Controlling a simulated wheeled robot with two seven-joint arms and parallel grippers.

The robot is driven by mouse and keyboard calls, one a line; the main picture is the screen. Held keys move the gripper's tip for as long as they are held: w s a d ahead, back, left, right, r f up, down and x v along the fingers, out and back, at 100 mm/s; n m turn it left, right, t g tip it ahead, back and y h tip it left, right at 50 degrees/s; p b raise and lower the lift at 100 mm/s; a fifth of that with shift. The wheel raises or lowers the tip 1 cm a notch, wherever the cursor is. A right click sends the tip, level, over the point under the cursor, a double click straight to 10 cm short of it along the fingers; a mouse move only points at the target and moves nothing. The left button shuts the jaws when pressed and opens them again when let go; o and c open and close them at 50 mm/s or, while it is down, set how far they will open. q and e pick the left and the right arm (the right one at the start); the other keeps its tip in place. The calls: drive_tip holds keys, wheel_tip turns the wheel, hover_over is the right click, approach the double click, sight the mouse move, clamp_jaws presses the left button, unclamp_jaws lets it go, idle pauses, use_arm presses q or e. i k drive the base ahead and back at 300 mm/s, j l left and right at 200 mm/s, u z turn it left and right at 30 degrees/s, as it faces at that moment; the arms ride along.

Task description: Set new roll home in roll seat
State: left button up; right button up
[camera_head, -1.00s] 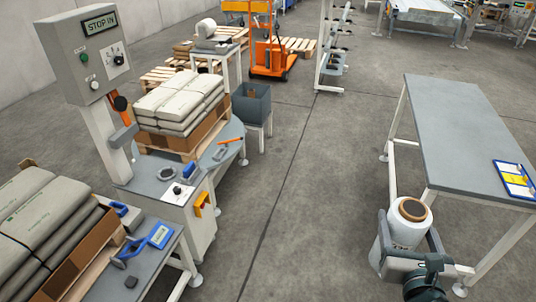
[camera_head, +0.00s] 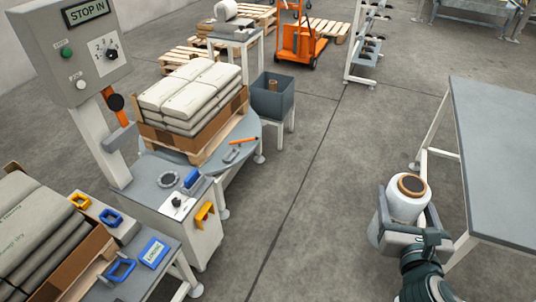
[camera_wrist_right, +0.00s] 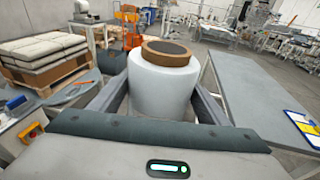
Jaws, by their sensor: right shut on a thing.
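The new roll (camera_head: 406,199) is a white film roll with a brown core end on top. My right gripper (camera_head: 404,222) is shut on it at the lower right of the head view and holds it upright. In the right wrist view the roll (camera_wrist_right: 164,85) stands between the two grey fingers. The roll seat cannot be surely told; a round dark ring (camera_head: 168,180) lies on the grey machine top, beside the turntable (camera_head: 245,130) with its stacked bags. My left gripper is not in view.
A grey table (camera_head: 500,150) stands right of the roll. The control post (camera_head: 70,55) reads STOP IN. A grey bin (camera_head: 272,98) stands behind the turntable. A bench with blue frames (camera_head: 121,270) is at lower left. Open floor lies in the middle.

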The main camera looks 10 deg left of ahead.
sight(169, 179)
drive_tip(key=i+u, duration=0.3)
drive_tip(key=u, duration=0.15)
drive_tip(key=i+u, duration=0.3)
drive_tip(key=u, duration=0.15)
drive_tip(key=i+u, duration=0.2)
drive_tip(key=u, duration=0.15)
drive_tip(key=i+u, duration=0.5)
drive_tip(key=u, duration=0.2)
